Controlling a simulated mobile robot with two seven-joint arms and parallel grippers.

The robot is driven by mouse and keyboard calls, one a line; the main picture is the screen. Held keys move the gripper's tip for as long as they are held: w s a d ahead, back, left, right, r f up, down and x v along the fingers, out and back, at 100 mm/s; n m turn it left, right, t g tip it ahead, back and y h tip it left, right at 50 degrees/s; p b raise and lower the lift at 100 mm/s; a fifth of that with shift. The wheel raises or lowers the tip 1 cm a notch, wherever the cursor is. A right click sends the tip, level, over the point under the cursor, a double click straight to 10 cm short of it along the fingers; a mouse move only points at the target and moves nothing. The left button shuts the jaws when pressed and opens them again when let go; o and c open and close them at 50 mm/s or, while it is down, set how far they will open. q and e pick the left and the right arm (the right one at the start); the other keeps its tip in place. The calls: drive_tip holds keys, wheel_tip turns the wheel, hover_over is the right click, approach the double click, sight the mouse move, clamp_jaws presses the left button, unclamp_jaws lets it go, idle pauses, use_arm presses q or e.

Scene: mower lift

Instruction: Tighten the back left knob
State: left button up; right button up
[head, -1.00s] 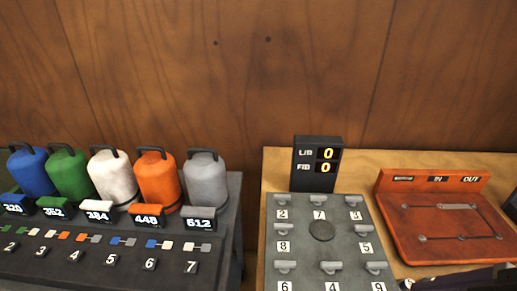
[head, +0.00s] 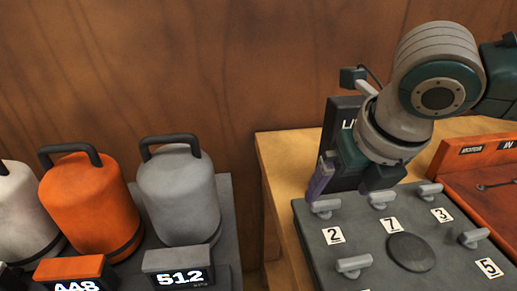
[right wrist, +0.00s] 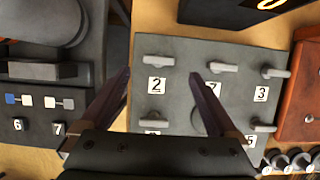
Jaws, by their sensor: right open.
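The back left knob is a light grey bar-shaped knob labelled 2 (head: 325,208) at the back left corner of the dark grey panel (head: 320,260). It also shows in the right wrist view (right wrist: 157,60), between the two fingertips in the picture. My right gripper (head: 346,192) is open and empty, its fingers pointing down over the panel's back left part. It also shows in the right wrist view (right wrist: 160,74), with one dark finger on each side. I cannot tell how far the tips are above the knob. My left gripper is not in view.
Neighbouring knobs 7 (head: 382,198) and 3 (head: 430,191) stand along the back edge. A round disc (head: 410,251) is mid-panel. The dark display (head: 339,112) stands behind, partly hidden by my arm. Orange and grey canisters (head: 180,198) stand left; a red-orange board (head: 475,180) is right.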

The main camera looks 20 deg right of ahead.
sight(327, 203)
drive_tip(key=x, duration=0.5)
drive_tip(key=shift+b, duration=0.4)
drive_tip(key=shift+w, duration=0.1)
drive_tip(key=c, duration=1.4)
